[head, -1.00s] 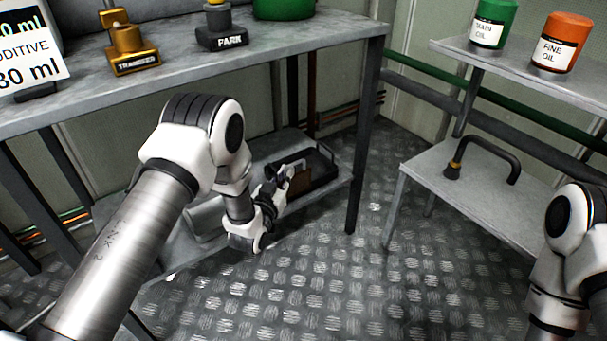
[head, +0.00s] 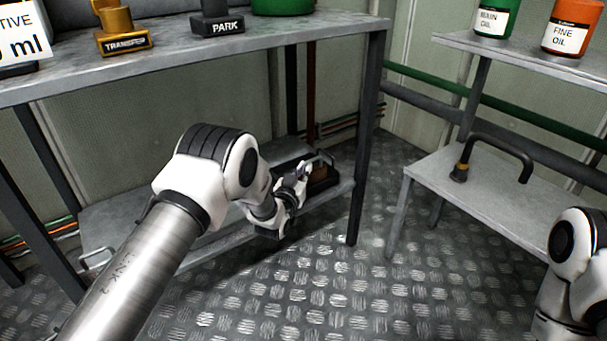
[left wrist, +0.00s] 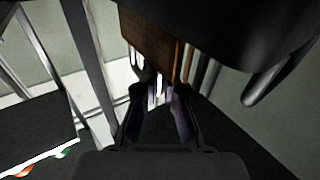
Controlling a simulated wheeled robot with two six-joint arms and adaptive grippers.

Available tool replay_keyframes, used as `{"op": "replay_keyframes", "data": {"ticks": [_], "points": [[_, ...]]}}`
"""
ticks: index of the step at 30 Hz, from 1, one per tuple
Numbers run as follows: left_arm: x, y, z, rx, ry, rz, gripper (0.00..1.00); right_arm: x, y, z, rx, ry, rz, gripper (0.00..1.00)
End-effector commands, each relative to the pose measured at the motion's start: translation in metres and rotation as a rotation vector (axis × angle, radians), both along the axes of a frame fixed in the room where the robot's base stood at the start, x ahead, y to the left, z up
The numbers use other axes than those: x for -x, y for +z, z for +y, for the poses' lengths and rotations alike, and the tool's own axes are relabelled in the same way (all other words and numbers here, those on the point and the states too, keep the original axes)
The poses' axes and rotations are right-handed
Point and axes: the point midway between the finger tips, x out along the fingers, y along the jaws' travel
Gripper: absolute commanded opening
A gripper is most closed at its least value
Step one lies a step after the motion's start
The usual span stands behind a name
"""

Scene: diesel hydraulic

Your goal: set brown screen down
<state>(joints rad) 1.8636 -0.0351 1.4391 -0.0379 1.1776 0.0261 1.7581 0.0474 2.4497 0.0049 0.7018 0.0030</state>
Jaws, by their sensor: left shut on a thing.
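My left gripper (head: 303,174) is shut on the brown screen (head: 319,173), low down under the bench. In the head view the screen is small, partly covered by the gripper, and shows against the dark tray (head: 333,181) on the lower shelf. I cannot tell whether it touches the tray. In the left wrist view the brown screen (left wrist: 150,45) stands just beyond the fingertips of the left gripper (left wrist: 160,92), its far part cut off by a dark body above. My right gripper is out of view; only part of that arm shows at the right edge.
The bench top (head: 180,62) lies above my left arm, with a bench leg (head: 366,140) right of the tray. A lower side table (head: 480,200) at right carries a dark bent handle (head: 497,147). The metal floor between them is clear.

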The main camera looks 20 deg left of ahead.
Motion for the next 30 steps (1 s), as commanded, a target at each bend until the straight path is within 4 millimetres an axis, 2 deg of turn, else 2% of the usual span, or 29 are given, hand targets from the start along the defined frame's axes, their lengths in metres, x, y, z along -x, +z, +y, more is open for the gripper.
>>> {"op": "replay_keyframes", "data": {"ticks": [3, 4, 6, 17, 20, 24, 30], "points": [[0.0, -0.004, 0.0, 0.0, 0.0, 0.0, 0.0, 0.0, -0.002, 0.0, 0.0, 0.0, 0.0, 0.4], [0.0, -0.003, 0.0, 0.0, 0.0, 0.0, 0.15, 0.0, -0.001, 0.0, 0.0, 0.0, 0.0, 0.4], [0.0, -0.003, 0.0, 0.0, 0.0, 0.0, 0.33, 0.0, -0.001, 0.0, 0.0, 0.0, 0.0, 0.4], [0.003, 0.002, 0.0, 0.0, 0.0, 0.002, 0.33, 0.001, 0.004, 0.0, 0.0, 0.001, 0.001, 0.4], [0.018, 0.004, 0.001, 0.0, 0.0, 0.005, 0.33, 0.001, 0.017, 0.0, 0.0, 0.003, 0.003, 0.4], [0.053, 0.006, 0.004, 0.0, 0.001, 0.008, 0.33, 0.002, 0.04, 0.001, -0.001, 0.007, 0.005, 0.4], [0.102, 0.002, 0.007, 0.001, 0.001, 0.005, 0.33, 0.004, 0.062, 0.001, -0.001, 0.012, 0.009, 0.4]]}}
